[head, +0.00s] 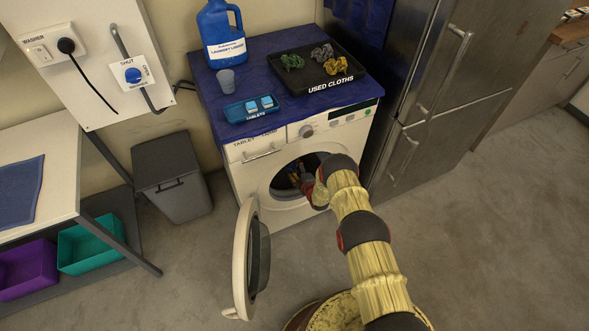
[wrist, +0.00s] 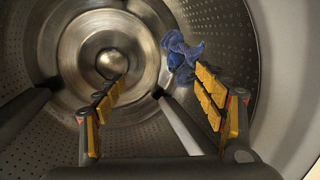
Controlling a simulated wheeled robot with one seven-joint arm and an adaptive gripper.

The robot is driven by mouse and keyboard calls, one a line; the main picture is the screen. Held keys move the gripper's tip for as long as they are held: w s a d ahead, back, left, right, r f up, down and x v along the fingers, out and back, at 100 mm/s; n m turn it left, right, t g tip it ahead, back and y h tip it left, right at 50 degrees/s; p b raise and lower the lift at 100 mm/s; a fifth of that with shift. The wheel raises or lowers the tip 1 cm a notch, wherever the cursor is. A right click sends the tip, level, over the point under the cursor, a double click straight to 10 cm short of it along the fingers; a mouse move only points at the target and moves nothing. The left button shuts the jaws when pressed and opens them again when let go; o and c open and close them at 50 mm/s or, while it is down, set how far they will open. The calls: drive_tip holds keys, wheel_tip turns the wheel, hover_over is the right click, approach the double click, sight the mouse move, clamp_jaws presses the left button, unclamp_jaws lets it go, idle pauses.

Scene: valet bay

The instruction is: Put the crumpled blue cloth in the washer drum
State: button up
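The crumpled blue cloth (wrist: 182,55) is inside the washer drum (wrist: 140,140), against the drum's metal inside, by the tip of my gripper's right finger in the wrist view. I cannot tell whether that finger touches it. My gripper (wrist: 162,78) is inside the drum, its two yellow-padded fingers wide apart with nothing between them. In the head view my arm reaches into the round opening of the white washer (head: 245,183), and my gripper (head: 301,178) shows only partly there. The cloth cannot be made out in the head view.
The washer door (head: 243,262) stands open towards the front left. On the washer are a tray of used cloths (head: 345,88), a detergent jug (head: 221,40), a grey cup (head: 226,81) and a tablet tray (head: 236,113). A fridge (head: 440,80) stands close on the right. A bin (head: 172,180) is at left.

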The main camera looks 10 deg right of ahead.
drive_tip(key=shift+o, duration=1.4)
drive_tip(key=v, duration=1.2)
drive_tip(key=s+d+p, duration=0.2)
drive_tip(key=s, duration=0.7)
drive_tip(key=s+d+p, duration=0.2)
drive_tip(key=s+d, duration=0.1)
drive_tip(key=s, duration=0.7)
drive_tip(key=shift+d, duration=0.3)
drive_tip(key=shift+s, duration=0.1)
